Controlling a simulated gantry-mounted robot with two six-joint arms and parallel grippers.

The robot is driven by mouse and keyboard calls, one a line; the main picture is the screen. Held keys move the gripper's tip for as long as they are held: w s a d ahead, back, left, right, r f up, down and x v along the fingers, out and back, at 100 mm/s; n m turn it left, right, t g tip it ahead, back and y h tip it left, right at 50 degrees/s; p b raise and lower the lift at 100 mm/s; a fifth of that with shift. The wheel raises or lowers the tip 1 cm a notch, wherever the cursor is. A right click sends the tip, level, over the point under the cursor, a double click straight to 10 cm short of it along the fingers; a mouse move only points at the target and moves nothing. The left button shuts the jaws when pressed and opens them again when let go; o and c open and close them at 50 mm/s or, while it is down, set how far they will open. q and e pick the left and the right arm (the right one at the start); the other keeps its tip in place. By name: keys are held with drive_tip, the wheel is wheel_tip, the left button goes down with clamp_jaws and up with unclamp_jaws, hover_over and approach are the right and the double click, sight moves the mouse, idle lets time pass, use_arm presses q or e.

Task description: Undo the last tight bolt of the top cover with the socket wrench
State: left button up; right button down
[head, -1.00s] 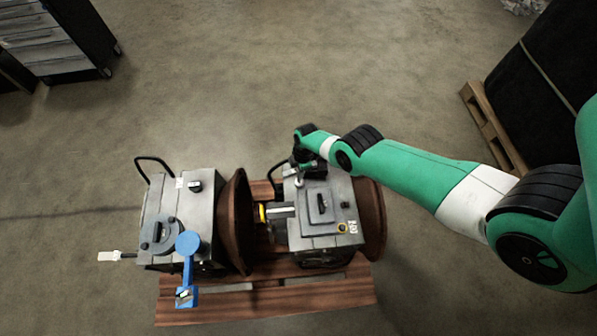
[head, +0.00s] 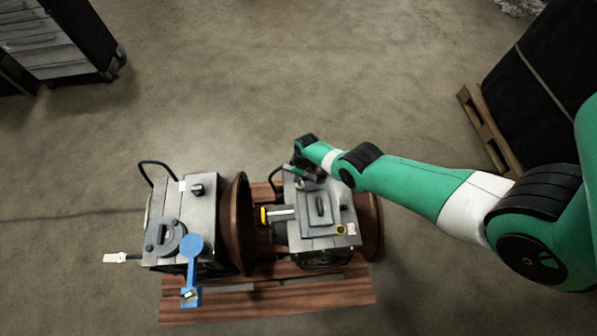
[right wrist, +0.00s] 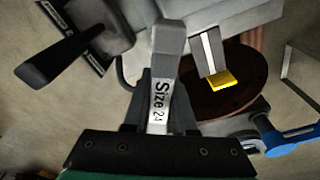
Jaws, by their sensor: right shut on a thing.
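The top cover (head: 309,222) is a grey plate with a dark handle (head: 320,207), on top of the right-hand grey housing in the head view. My right gripper (head: 306,172) is over the far left corner of that housing. In the right wrist view, my right gripper (right wrist: 158,100) is shut on a grey tool marked "Size 24", which I take to be the socket wrench (right wrist: 165,48). Its working end and the bolt under it are hidden or too small to make out, so I cannot tell whether they touch. My left gripper is not in view.
A second grey housing (head: 204,217) with a blue-handled part (head: 192,262) stands to the left. All rest on a wooden pallet (head: 270,310). A drawer cabinet (head: 55,45) stands far left.

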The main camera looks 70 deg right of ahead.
drive_tip(key=m, duration=0.4)
drive_tip(key=shift+h, duration=0.3)
drive_tip(key=m, duration=0.3)
drive_tip(key=shift+d, duration=0.1)
drive_tip(key=m, duration=0.4)
drive_tip(key=shift+s+g+h, duration=0.1)
drive_tip(key=shift+g+h, duration=0.2)
drive_tip(key=m, duration=0.3)
drive_tip(key=shift+b, duration=0.3)
drive_tip(key=m+g+b, duration=0.1)
drive_tip(key=m, duration=0.3)
drive_tip(key=shift+d+m, duration=0.15)
drive_tip(key=shift+m, duration=0.25)
drive_tip(key=m+b, duration=0.1)
drive_tip(key=m, duration=0.3)
drive_tip(key=shift+s+f, duration=0.1)
drive_tip(key=shift+m+g, duration=0.3)
drive_tip(key=shift+m, duration=0.3)
drive_tip(key=shift+b, duration=0.3)
